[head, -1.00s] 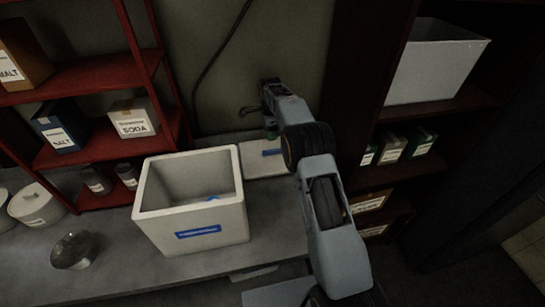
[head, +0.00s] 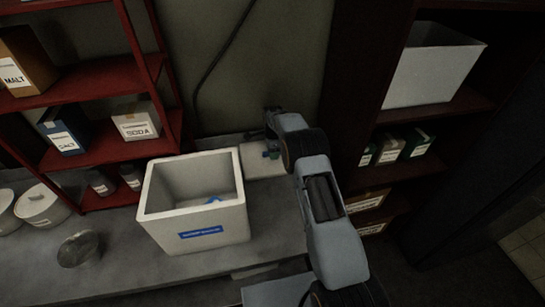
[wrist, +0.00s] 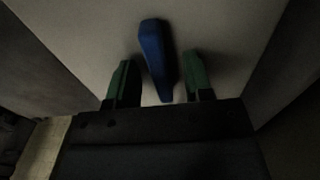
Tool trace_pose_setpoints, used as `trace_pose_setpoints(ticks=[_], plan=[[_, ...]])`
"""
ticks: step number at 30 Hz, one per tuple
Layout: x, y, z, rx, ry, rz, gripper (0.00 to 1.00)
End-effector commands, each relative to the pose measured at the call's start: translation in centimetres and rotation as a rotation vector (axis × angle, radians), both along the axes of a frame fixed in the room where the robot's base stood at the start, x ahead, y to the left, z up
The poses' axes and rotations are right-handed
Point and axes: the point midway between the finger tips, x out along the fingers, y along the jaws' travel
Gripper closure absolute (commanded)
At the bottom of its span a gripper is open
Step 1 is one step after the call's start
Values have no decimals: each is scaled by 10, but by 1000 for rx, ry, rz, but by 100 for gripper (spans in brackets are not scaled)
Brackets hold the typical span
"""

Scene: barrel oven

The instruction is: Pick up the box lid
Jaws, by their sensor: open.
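The box lid (head: 259,168) is a flat white panel lying on the counter behind and right of the white box (head: 201,237). A blue handle (wrist: 157,58) stands on the lid in the wrist view. My gripper (head: 271,154) is over the lid in the head view, and much of the lid is hidden by the box and my arm. In the wrist view my gripper's green fingers (wrist: 158,82) are open, one on each side of the blue handle, with a gap visible on both sides.
The white box is open on top, with a blue label and a small blue item inside. A red shelf (head: 98,139) stands left and a dark shelf (head: 440,108) right. A glass bowl (head: 78,248) and a white pot (head: 41,205) are on the counter (head: 140,277).

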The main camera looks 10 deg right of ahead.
Motion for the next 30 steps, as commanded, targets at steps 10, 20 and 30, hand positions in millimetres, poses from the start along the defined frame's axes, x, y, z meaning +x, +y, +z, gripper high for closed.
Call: trace_pose_setpoints(ticks=[10,20,30], plan=[[0,0,0,0,-1,0,68],[0,0,0,0,-1,0,99],[1,0,2,0,-2,0,100]])
